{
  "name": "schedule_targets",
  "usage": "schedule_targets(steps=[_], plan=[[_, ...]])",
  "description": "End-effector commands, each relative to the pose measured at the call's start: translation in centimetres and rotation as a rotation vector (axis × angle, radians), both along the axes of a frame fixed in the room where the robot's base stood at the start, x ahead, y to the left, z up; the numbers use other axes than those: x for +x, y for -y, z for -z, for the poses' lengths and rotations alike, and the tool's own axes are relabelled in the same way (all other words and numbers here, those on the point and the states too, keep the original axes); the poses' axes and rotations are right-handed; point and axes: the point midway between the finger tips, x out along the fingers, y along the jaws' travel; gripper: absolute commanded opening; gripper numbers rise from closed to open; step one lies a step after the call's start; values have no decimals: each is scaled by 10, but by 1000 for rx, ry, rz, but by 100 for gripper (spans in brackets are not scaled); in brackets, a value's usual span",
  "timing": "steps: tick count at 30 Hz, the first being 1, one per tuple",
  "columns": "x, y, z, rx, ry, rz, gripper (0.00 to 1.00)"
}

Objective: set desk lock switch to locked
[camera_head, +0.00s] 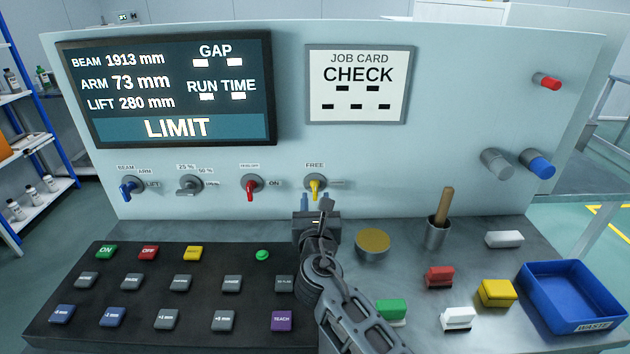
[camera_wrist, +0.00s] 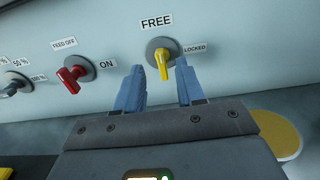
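The desk lock switch (camera_head: 315,186) is a yellow knob on a grey round base on the upright panel. Its handle stands nearly upright, in line with the FREE label (camera_wrist: 156,22) above it; the LOCKED label (camera_wrist: 195,48) is to its right. It also shows in the wrist view (camera_wrist: 162,66). My gripper (camera_wrist: 161,80) is open, with blue fingers pointing at the panel just below the knob. The knob shows between the fingertips, with a gap on each side. How far the tips are from it in depth I cannot tell. The head view shows my gripper (camera_head: 317,203) below the switch.
A red switch (camera_head: 251,187) is to the left, with a grey switch (camera_head: 189,185) and a blue switch (camera_head: 131,187) beyond it. A black button console (camera_head: 180,270) is at the lower left. A cup with a wooden handle (camera_head: 437,235) and blue waste tray (camera_head: 570,295) are at the right.

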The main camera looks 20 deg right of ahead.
Motion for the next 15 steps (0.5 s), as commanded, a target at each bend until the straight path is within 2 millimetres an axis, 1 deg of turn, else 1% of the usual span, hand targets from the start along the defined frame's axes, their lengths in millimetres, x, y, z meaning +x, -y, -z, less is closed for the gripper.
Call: schedule_targets(steps=[3, 9, 15], plan=[[18, 6, -2, -1, 3, 1, 38], [46, 15, -1, -1, 2, 0, 38], [62, 20, -1, 1, 1, 0, 38]])
